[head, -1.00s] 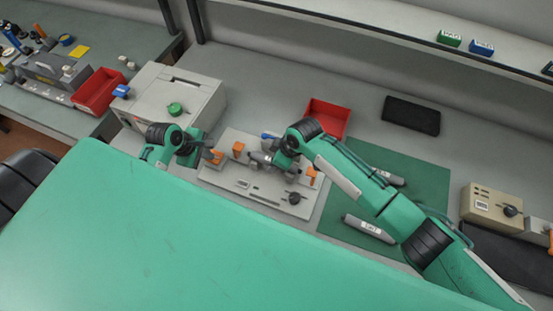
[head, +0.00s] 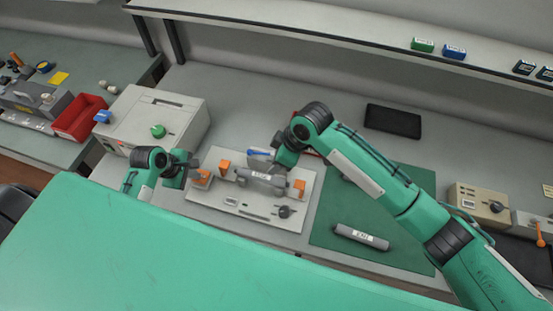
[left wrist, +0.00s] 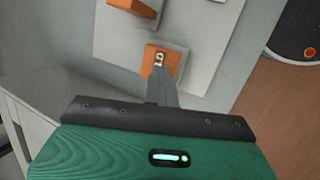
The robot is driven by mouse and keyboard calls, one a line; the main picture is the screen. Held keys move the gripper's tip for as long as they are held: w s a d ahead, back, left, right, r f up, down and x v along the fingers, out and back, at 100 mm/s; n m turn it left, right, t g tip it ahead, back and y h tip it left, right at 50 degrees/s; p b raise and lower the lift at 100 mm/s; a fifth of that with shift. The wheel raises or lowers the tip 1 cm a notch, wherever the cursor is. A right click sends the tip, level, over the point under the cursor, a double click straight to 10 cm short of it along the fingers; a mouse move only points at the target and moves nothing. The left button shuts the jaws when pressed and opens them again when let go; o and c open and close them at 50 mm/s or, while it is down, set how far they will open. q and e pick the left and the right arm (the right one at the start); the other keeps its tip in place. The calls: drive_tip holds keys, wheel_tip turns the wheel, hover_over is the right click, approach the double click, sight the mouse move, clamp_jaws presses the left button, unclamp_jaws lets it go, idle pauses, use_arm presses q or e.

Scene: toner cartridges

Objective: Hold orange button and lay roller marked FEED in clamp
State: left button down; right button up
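A grey roller with a white label (head: 262,176) lies across the clamp area of the pale fixture plate (head: 235,208), between orange blocks; its print is too small to read surely. My right gripper (head: 280,166) is at the roller's back right side; its fingers are too small and hidden to tell their opening. My left gripper (head: 195,170) is at the orange button block (head: 202,180) on the plate's left end. In the left wrist view its fingers (left wrist: 160,75) are together, with the tips at the orange button block (left wrist: 153,60), apparently touching it.
Another labelled grey roller (head: 361,237) lies on the green mat (head: 325,215) at right. A dark knob (head: 284,211) stands on the plate. A grey box with a green knob (head: 158,130) stands behind left. A black pad (head: 393,121) lies at the back.

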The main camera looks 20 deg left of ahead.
use_arm(q)
wheel_tip(320, 180, up, 6)
drive_tip(key=p, duration=0.8)
drive_tip(key=shift+r, duration=0.15)
wheel_tip(320, 180, up, 3)
drive_tip(key=shift+f+p, duration=0.15)
drive_tip(key=shift+p, duration=0.4)
